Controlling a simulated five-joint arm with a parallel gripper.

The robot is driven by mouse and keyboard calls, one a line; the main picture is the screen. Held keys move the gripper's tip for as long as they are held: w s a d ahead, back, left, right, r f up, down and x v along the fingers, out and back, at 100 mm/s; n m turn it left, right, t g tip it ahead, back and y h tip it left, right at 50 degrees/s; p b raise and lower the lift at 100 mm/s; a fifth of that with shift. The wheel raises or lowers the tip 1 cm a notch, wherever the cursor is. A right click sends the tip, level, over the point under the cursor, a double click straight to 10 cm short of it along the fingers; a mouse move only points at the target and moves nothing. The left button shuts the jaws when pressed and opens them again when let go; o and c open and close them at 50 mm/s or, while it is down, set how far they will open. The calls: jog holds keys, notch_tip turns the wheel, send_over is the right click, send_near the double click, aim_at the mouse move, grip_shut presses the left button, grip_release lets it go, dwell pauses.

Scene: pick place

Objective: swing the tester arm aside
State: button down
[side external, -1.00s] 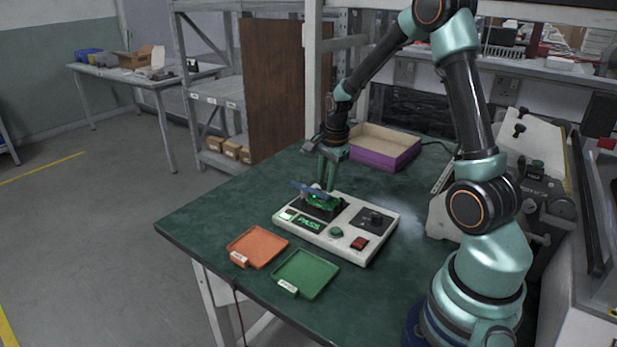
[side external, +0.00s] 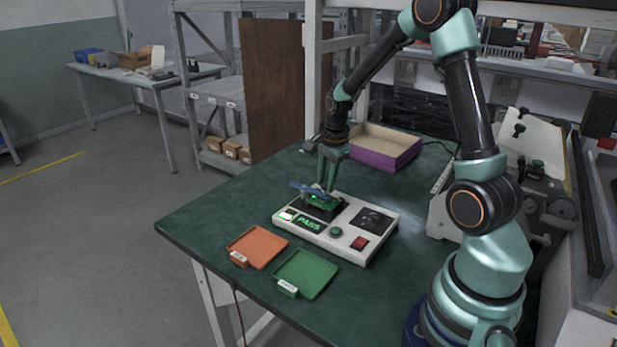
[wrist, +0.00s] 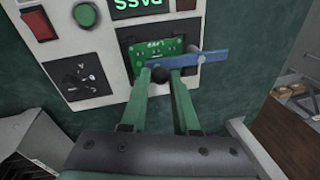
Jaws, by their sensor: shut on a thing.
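The tester (side external: 357,243) is a pale box on the green table, with a lit PASS display (side external: 309,223). A green circuit board (wrist: 160,52) lies in its dark recess. The tester arm is a blue bar (wrist: 208,57) reaching across the board, with a black knob (wrist: 160,75) at one end; the bar also shows in the side view (side external: 309,189). My gripper (wrist: 160,78) is shut on the knob, one green finger at each side. In the side view my gripper (side external: 328,186) reaches down over the recess. The fingers partly hide the board's near edge.
An orange tray (side external: 258,248) and a green tray (side external: 306,275) lie in front of the tester. A purple-sided open box (side external: 384,159) stands behind it. The tester has a red switch (side external: 359,243) and a green button (side external: 336,232). The table left of the tester is clear.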

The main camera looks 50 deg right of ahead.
jog(key=shift+s, duration=0.1)
jog(key=shift+d+n, duration=0.5)
jog(key=shift+n, duration=0.2)
jog(key=c, duration=0.7)
grip_release()
jog(key=shift+o, duration=0.2)
notch_tip(320, 180, up, 12)
jog(key=s+a, duration=0.1)
jog(key=shift+s, duration=0.4)
